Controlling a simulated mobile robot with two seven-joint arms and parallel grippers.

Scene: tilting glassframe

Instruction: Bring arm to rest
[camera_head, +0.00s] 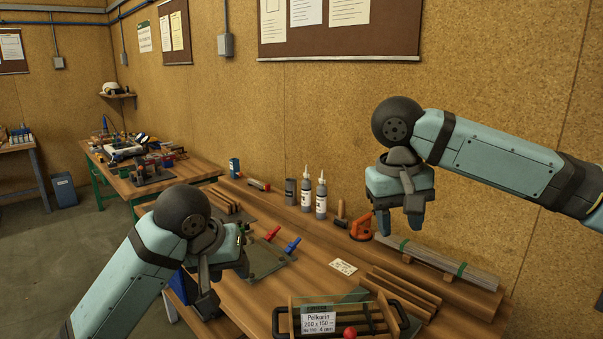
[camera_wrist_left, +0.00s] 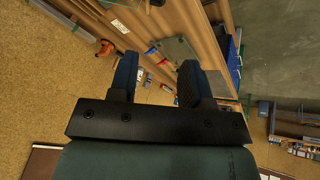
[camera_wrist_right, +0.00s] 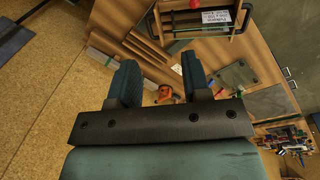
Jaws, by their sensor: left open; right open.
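My left gripper (camera_head: 226,278) hangs over the left front part of the wooden workbench (camera_head: 240,300). It is open and empty, and its two fingers also show in the left wrist view (camera_wrist_left: 160,78). My right gripper (camera_head: 399,222) hangs above the back right of the bench, near an orange tool (camera_head: 361,228). It is open, with nothing between its fingers in the right wrist view (camera_wrist_right: 161,82). Neither gripper visibly touches anything.
A glass frame with dark handles and a label (camera_head: 319,321) stands at the front. Two bottles (camera_head: 321,199) stand at the back. Wood strips (camera_head: 400,295) and bundled strips (camera_head: 445,262) lie right. A corkboard wall stands behind.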

